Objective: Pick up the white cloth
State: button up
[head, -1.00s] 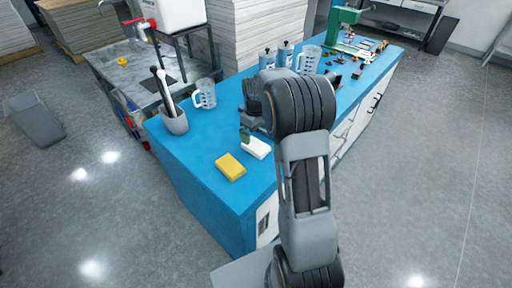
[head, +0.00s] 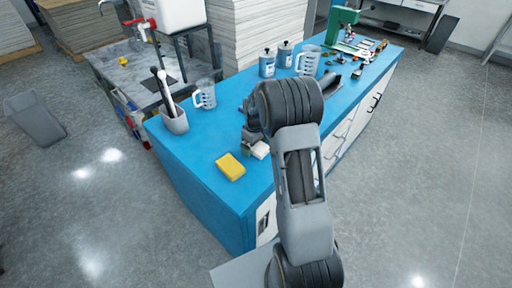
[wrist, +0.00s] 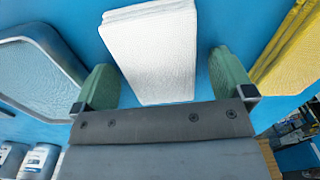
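The white cloth (wrist: 150,50) is a folded, textured pad lying on the blue bench top (head: 205,142). In the head view the cloth (head: 260,150) is partly hidden by my arm and gripper. My gripper (wrist: 165,82) is open, with its two green fingers on either side of the cloth's near part in the wrist view. Gaps show between both fingers and the cloth. In the head view my gripper (head: 248,148) is low over the bench beside the cloth; whether it touches the bench I cannot tell.
A yellow pad (head: 230,167) lies close to the cloth. A grey pot (head: 174,122) with upright tools and a measuring jug (head: 206,94) stand farther back. Bottles (head: 267,64), another jug (head: 307,62) and a green press (head: 342,25) stand along the bench.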

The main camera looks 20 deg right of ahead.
jog(key=c, duration=0.9)
jog(key=shift+r, duration=0.1)
jog(key=shift+c, duration=0.2)
jog(key=shift+w+r, duration=0.1)
jog(key=shift+r, duration=0.15)
jog(key=r, duration=0.1)
jog(key=r+b, duration=0.1)
jog(key=r, duration=0.1)
jog(key=shift+s+a+r, duration=0.1)
jog(key=shift+s+r, duration=0.05)
jog(key=shift+s, duration=0.2)
jog(key=s+a+r, duration=0.2)
jog(key=s+r, duration=0.2)
jog(key=s, duration=0.2)
jog(key=s+a+r+b, duration=0.1)
jog(key=s+a+r, duration=0.1)
jog(key=s+r, duration=0.3)
jog(key=shift+s+a+b, duration=0.3)
jog(key=shift+s, duration=0.5)
